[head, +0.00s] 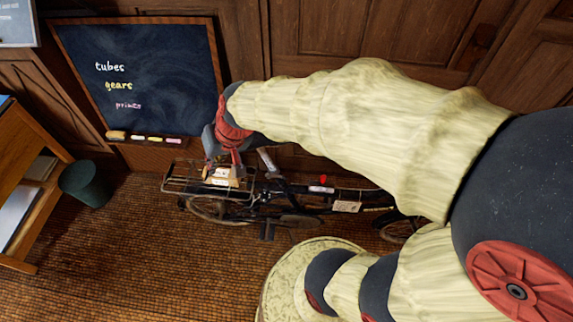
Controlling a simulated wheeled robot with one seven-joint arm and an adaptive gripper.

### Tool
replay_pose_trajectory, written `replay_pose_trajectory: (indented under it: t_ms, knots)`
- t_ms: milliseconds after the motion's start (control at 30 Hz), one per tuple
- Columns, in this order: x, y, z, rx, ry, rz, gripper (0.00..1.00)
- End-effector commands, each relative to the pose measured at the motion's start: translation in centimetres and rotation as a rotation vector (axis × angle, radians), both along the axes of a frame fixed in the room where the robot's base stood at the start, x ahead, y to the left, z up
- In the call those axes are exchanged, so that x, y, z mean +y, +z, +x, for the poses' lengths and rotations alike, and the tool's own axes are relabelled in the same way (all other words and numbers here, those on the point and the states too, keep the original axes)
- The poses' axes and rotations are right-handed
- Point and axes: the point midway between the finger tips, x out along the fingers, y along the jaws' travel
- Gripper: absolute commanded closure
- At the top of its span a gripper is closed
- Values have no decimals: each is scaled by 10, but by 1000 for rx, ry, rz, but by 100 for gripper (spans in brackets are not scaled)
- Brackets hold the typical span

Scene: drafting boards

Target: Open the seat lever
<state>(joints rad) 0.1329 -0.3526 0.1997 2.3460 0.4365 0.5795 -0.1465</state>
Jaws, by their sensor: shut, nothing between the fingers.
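A dark bicycle (270,222) stands along the wooden wall with a wire basket or rack (178,183) at its left end. I cannot clearly pick out the seat lever at this size. A pale, tilted bar (268,160) rises from the bicycle's frame, and a small red part (322,181) shows further right; I cannot tell whether either belongs to the lever. My gripper (237,162), red and dark, is shut and empty, pointing down over the right side of the basket. A pale item with dark markings (217,177) lies just below it. My arm hides part of the bicycle's right end.
A chalkboard (165,85) with chalk on its ledge leans behind the bicycle. A dark green bin (85,184) and a wooden shelf unit (40,150) stand at the left. The brown tiled floor (120,260) in front is clear.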

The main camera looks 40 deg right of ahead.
Motion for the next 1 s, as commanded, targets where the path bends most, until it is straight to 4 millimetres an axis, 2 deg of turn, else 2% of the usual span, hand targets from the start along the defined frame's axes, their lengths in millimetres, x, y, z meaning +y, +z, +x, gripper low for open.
replay_pose_trajectory:
  t_ms: [100, 200, 300, 433, 500, 633, 700, 800, 900, 1000]
  knots:
    - [-19, -29, 32, 45, -131, 64, 100]
    - [-40, -61, 52, 77, -251, 98, 100]
    - [-66, -99, 61, 117, -380, 115, 100]
    - [-103, -152, 57, 178, -554, 110, 100]
    - [-121, -180, 47, 216, -640, 97, 100]
    - [-156, -224, 25, 264, -786, 36, 100]
    - [-182, -237, 17, 256, -852, -36, 100]
    - [-209, -240, 12, 237, -903, -125, 100]
    - [-226, -239, 8, 230, -931, -187, 100]
    - [-234, -238, 5, 226, -943, -217, 100]
